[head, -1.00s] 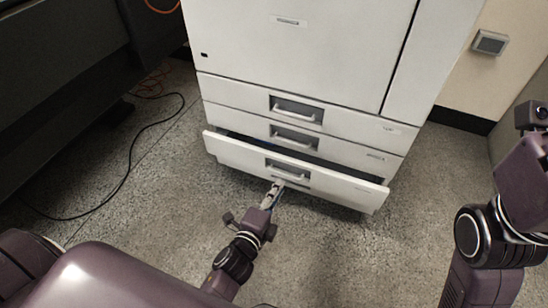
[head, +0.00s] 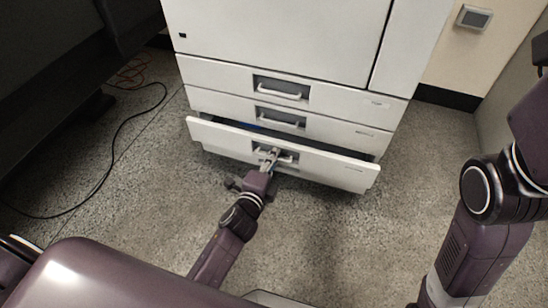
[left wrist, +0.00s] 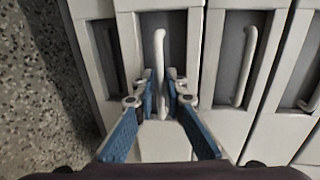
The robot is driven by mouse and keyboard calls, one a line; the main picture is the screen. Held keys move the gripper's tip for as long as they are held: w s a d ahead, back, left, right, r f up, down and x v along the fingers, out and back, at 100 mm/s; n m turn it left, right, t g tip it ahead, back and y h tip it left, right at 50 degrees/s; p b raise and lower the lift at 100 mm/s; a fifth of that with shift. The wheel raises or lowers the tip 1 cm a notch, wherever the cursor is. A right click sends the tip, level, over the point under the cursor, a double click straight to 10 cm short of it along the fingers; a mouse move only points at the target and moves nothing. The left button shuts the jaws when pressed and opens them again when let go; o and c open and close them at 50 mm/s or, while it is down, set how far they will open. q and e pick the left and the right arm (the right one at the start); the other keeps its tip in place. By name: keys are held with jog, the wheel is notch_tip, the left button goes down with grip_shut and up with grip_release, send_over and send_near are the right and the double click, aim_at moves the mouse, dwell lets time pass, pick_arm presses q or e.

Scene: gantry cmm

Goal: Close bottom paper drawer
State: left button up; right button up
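The bottom paper drawer (head: 225,139) of the white printer is pulled partly out, with a dark gap along its top edge. Its white handle (left wrist: 160,62) stands in a grey recess in the left wrist view. My left gripper (head: 271,158) is at this handle. In the left wrist view, the left gripper (left wrist: 162,90) is open, with one fingertip on each side of the handle's lower part. I cannot tell whether either finger touches it. My right arm is at the right of the head view; its gripper is not visible.
The middle drawer (head: 225,103) and the upper drawer (head: 215,74) are flush with the printer body (head: 285,35). A black cable (head: 113,145) lies on the speckled floor at left. Floor right of the printer is clear. A dark machine (head: 50,60) stands at left.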

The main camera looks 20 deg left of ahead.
pick_arm(q)
grip_shut()
jog(key=shift+w, duration=0.1)
jog(key=x, duration=0.4)
jog(key=shift+w+r, duration=0.1)
jog(key=shift+r, duration=0.25)
jog(key=shift+w, duration=0.1)
jog(key=shift+o, duration=0.9)
grip_release()
jog(key=shift+w, duration=0.1)
